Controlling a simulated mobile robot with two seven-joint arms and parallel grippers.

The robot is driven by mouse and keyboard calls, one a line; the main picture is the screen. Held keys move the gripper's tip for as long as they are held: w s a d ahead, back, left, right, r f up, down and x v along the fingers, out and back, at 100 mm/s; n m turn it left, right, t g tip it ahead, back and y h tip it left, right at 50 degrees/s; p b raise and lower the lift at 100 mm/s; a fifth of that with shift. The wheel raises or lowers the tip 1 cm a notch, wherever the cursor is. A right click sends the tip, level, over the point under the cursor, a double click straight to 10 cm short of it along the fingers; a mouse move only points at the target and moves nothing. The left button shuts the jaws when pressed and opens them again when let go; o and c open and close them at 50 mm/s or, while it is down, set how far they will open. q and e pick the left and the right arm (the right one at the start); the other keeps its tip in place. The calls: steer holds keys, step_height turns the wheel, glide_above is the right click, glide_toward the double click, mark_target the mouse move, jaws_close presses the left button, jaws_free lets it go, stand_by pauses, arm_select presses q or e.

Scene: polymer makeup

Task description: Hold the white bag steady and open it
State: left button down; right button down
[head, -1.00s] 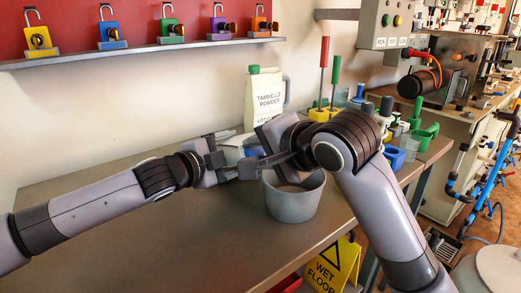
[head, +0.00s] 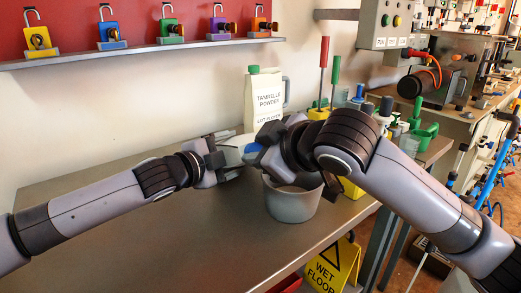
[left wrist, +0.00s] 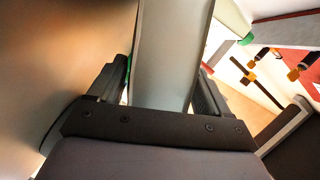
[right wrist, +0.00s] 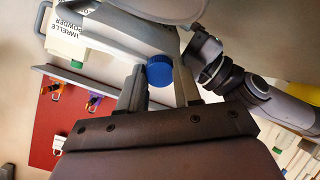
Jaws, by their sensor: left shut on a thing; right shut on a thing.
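The white bag (head: 232,150) has a blue cap (head: 252,149) and lies on its side above the table, partly hidden by my grippers in the head view. My left gripper (head: 222,158) is shut on the bag's body; in the left wrist view the pale bag (left wrist: 172,55) fills the space between the fingers. My right gripper (head: 268,150) is at the cap end, its fingers mostly hidden in the head view. In the right wrist view the blue cap (right wrist: 160,70) sits between its fingers, with the white bag (right wrist: 130,35) just beyond.
A grey bucket (head: 290,203) stands on the table below my right gripper. A white powder container (head: 264,100) with a green cap stands behind. Tools and bottles crowd the table's right end. The table's front left (head: 150,235) is clear.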

steer(key=n, duration=1.4)
steer(key=shift+n, duration=0.4)
steer(key=n, duration=0.5)
steer(key=shift+s, duration=0.1)
steer(key=shift+s+d+r, duration=0.1)
steer(key=shift+s+d, duration=0.05)
steer(key=shift+v, duration=0.9)
